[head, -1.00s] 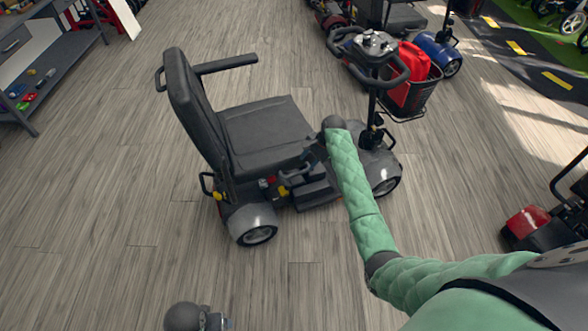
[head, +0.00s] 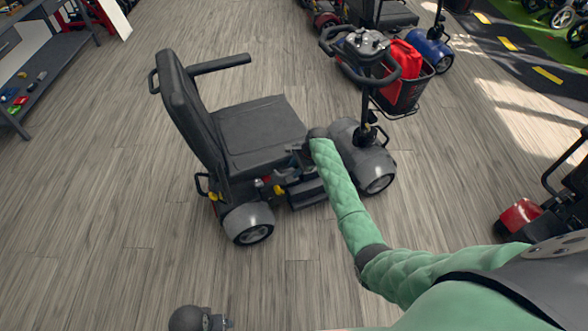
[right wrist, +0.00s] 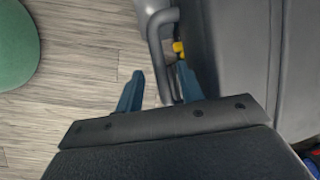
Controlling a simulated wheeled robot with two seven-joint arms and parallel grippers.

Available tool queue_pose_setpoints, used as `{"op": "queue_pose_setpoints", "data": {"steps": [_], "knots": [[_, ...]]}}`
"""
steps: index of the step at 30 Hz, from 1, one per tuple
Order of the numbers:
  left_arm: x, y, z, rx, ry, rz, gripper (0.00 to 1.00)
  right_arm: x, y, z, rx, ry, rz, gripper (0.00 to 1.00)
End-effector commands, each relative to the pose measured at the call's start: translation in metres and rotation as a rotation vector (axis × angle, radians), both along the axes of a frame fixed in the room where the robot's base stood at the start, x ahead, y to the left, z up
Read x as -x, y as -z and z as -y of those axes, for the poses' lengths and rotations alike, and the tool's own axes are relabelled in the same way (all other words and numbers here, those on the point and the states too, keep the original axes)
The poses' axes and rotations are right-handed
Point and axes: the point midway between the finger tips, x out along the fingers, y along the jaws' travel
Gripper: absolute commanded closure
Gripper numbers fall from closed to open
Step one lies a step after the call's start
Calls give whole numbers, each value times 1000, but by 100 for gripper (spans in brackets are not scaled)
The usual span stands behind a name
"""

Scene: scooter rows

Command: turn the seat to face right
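The dark grey scooter seat (head: 258,128) is in the middle of the head view. Its backrest (head: 190,115) is at the left and its front points right, toward the tiller (head: 368,75). A yellow-marked part (head: 278,190) shows under the seat's near edge. My right gripper (head: 284,180) is low beside that edge, partly hidden by its own wrist. In the right wrist view my right gripper (right wrist: 160,88) has its fingers apart, with a grey bent tube (right wrist: 156,45) running between or just beyond them; contact is unclear. A yellow knob (right wrist: 179,47) is beside the tube. My left gripper (head: 220,322) is at the bottom edge, its fingers unclear.
A basket with a red bag (head: 402,70) hangs at the tiller. A red scooter (head: 522,215) stands at the right and a blue one (head: 432,50) behind. A shelf (head: 50,80) is at the far left. The wooden floor (head: 90,200) at left is clear.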

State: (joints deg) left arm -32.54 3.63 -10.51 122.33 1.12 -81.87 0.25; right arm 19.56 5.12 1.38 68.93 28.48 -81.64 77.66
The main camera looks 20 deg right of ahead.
Motion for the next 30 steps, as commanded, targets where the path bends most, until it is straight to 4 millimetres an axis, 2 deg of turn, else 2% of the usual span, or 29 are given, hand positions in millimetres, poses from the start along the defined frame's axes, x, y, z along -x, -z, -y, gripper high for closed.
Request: {"op": "queue_pose_setpoints", "data": {"steps": [5, 12, 13, 18, 19, 30], "knots": [[0, 4, 0, -1, 0, -1, 25, -1, 8, -4, 0, -1, 0, 62], [0, 6, -1, -3, 1, -3, 25, -1, 9, -4, 0, -1, 0, 62], [0, 6, -1, -3, 1, -3, 25, -1, 9, -4, 0, -2, 1, 64], [0, 6, -1, -3, 1, -3, 25, -1, 9, -4, 0, -1, 0, 98], [0, 6, -1, -3, 1, -3, 25, -1, 9, -4, 0, -1, 0, 100], [-2, 5, 1, 3, -2, 8, 25, 0, 8, -5, 0, 13, -1, 100]]}}
